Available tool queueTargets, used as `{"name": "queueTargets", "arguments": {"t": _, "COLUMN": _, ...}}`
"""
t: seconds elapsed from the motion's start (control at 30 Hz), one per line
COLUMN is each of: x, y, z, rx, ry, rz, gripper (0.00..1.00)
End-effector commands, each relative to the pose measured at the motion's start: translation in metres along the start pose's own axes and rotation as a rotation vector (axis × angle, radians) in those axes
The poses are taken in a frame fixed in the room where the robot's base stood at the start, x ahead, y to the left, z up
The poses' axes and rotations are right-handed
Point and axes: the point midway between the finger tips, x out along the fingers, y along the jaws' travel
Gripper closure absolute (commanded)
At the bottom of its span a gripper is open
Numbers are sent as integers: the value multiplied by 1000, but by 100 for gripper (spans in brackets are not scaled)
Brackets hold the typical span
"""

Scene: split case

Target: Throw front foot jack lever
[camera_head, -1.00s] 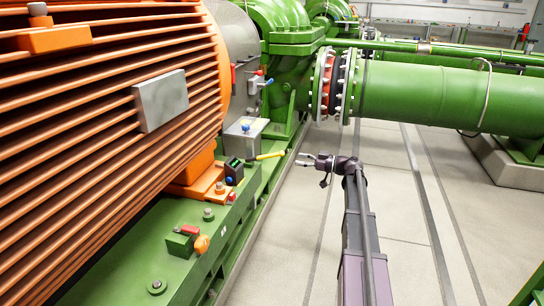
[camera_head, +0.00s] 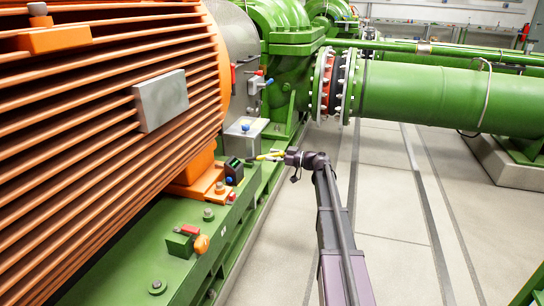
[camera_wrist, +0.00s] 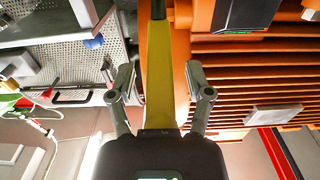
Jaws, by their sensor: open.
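The yellow lever (camera_head: 266,156) sticks out from the green base beside the orange motor, towards the aisle. In the wrist view the yellow lever (camera_wrist: 159,75) runs lengthwise down the middle of the picture. My gripper (camera_head: 280,154) is at the lever's outer end in the head view. In the wrist view my gripper (camera_wrist: 160,82) is open, with one finger on each side of the lever and a visible gap to each. The lever's near end is hidden behind the gripper body, and its far end runs out of the wrist view.
A small dark box (camera_head: 234,171) and an orange motor foot (camera_head: 203,185) sit left of the lever. A grey box with a blue knob (camera_head: 245,128) stands just behind it. A large green pipe (camera_head: 440,97) crosses behind. The floor to the right is clear.

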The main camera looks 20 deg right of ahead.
Motion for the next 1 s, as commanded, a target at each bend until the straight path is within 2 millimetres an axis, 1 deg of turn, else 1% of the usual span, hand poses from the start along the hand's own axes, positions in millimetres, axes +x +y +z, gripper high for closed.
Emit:
{"name": "queueTargets", "arguments": {"t": 0.23, "x": 0, "y": 0, "z": 0, "rx": 0, "ry": 0, "rz": 0, "gripper": 34}}
{"name": "queueTargets", "arguments": {"t": 0.27, "x": 0, "y": 0, "z": 0, "rx": 0, "ry": 0, "rz": 0, "gripper": 37}}
{"name": "queueTargets", "arguments": {"t": 0.3, "x": 0, "y": 0, "z": 0, "rx": 0, "ry": 0, "rz": 0, "gripper": 49}}
{"name": "queueTargets", "arguments": {"t": 0.37, "x": 0, "y": 0, "z": 0, "rx": 0, "ry": 0, "rz": 0, "gripper": 67}}
{"name": "queueTargets", "arguments": {"t": 0.4, "x": 0, "y": 0, "z": 0, "rx": 0, "ry": 0, "rz": 0, "gripper": 79}}
{"name": "queueTargets", "arguments": {"t": 0.47, "x": 0, "y": 0, "z": 0, "rx": 0, "ry": 0, "rz": 0, "gripper": 97}}
{"name": "queueTargets", "arguments": {"t": 0.5, "x": 0, "y": 0, "z": 0, "rx": 0, "ry": 0, "rz": 0, "gripper": 100}}
{"name": "queueTargets", "arguments": {"t": 0.77, "x": 2, "y": -1, "z": -1, "rx": 0, "ry": -2, "rz": -2, "gripper": 100}}
{"name": "queueTargets", "arguments": {"t": 1.0, "x": 13, "y": -6, "z": -6, "rx": 1, "ry": -27, "rz": -15, "gripper": 100}}
